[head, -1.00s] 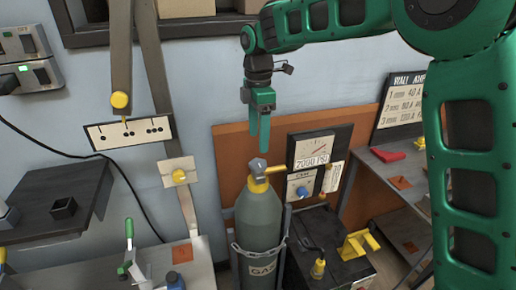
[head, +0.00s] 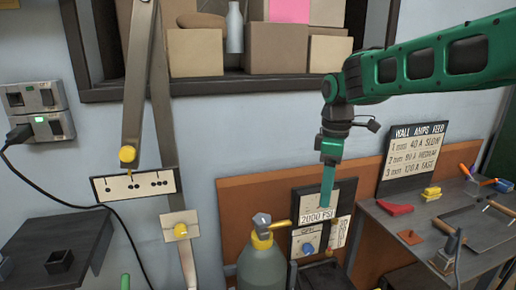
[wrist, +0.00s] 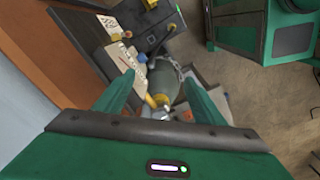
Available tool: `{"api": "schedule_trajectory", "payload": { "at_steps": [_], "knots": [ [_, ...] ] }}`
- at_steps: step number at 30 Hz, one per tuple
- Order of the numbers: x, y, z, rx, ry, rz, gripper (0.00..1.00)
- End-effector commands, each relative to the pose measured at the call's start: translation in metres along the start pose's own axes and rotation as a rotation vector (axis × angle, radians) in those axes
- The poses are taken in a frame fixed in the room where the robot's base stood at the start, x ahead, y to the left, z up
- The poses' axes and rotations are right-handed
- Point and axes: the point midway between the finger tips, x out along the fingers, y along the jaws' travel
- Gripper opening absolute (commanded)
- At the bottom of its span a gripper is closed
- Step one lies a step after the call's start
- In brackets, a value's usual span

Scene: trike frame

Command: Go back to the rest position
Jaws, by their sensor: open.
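My gripper (head: 328,180) is green and points down at the end of my green arm, in front of the wall right of centre in the head view. In the wrist view its two fingers (wrist: 160,98) stand apart with nothing held between them. The grey gas cylinder (head: 262,268) with its yellow-collared valve stands below and to the left of the gripper. The cylinder also shows beyond the fingers in the wrist view (wrist: 165,82). The gauge panel reading 2000 PSI (head: 318,215) is behind the gripper, partly covered by it.
A shelf with cardboard boxes (head: 195,52) is on the wall above. A switch box (head: 40,112) and a dark shelf (head: 60,235) are at the left.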

Motion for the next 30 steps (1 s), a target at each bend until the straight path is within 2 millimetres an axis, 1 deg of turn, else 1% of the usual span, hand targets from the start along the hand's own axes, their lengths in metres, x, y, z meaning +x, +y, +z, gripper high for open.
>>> {"api": "schedule_trajectory", "payload": {
  "at_steps": [1, 2, 3, 5, 6, 8, 9, 11, 12, 14, 15, 18, 22, 25, 30],
  "knots": [
    [-0.001, -0.004, 0.037, 0.132, 0.003, 0.001, 0.63],
    [0.0, -0.007, 0.056, 0.21, 0.004, 0.001, 0.63],
    [0.002, -0.013, 0.081, 0.313, 0.003, 0.0, 0.63],
    [0.005, -0.024, 0.116, 0.467, 0.004, 0.0, 0.63],
    [0.008, -0.033, 0.139, 0.571, 0.004, 0.001, 0.63],
    [0.014, -0.048, 0.172, 0.723, 0.004, -0.001, 0.63],
    [0.019, -0.06, 0.192, 0.826, 0.004, -0.002, 0.63],
    [0.026, -0.08, 0.221, 0.977, 0.004, -0.002, 0.63],
    [0.032, -0.093, 0.238, 1.077, 0.003, -0.002, 0.63],
    [0.042, -0.115, 0.262, 1.222, 0.002, -0.004, 0.63],
    [0.048, -0.13, 0.275, 1.311, 0.001, -0.004, 0.63],
    [0.063, -0.162, 0.3, 1.505, -0.002, -0.006, 0.63],
    [0.078, -0.19, 0.318, 1.669, -0.005, -0.007, 0.63],
    [0.083, -0.2, 0.323, 1.728, -0.007, -0.008, 0.63],
    [0.085, -0.203, 0.325, 1.745, -0.008, -0.008, 0.63]
  ]
}}
